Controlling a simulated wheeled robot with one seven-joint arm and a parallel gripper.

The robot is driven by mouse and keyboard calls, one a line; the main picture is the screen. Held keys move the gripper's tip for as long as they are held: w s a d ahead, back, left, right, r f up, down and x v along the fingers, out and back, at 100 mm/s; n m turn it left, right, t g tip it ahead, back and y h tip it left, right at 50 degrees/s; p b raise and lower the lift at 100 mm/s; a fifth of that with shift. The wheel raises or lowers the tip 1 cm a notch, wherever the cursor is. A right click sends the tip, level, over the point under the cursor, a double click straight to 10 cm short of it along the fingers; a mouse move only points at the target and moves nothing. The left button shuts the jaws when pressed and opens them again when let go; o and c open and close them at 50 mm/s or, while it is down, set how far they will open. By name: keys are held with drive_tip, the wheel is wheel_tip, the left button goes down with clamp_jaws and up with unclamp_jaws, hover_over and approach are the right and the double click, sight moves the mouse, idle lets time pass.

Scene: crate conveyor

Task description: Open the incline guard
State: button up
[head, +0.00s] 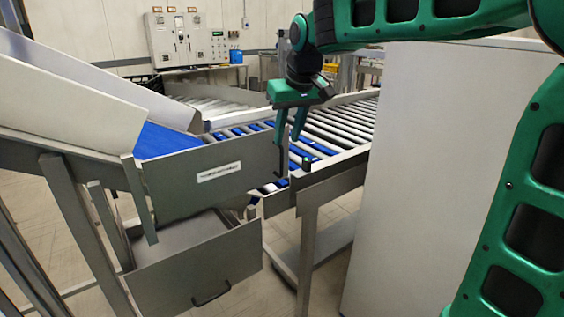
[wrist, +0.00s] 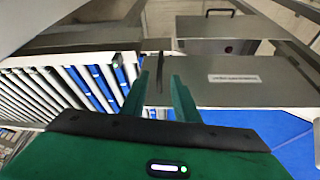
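The incline guard (head: 218,176) is a flat grey panel with a white label, standing upright along the near side of the blue incline belt (head: 168,142). It also shows right of centre in the wrist view (wrist: 250,92). A thin dark upright handle (head: 291,160) is at the panel's right end. My gripper (head: 289,141) points down beside that end. In the wrist view my gripper (wrist: 160,88) has its two green fingers apart, with the dark handle (wrist: 160,73) showing between them. I cannot tell whether the fingers touch it.
Below the guard, a grey drawer (head: 195,270) with a black handle stands pulled out. A roller conveyor (head: 335,125) runs behind my gripper. A plain white cabinet (head: 425,190) stands close on the right. A control cabinet (head: 188,40) is at the back wall.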

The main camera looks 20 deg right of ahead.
sight(282, 155)
drive_tip(key=x, duration=1)
drive_tip(key=shift+w+f, duration=0.2)
drive_tip(key=shift+f, duration=0.05)
clamp_jaws()
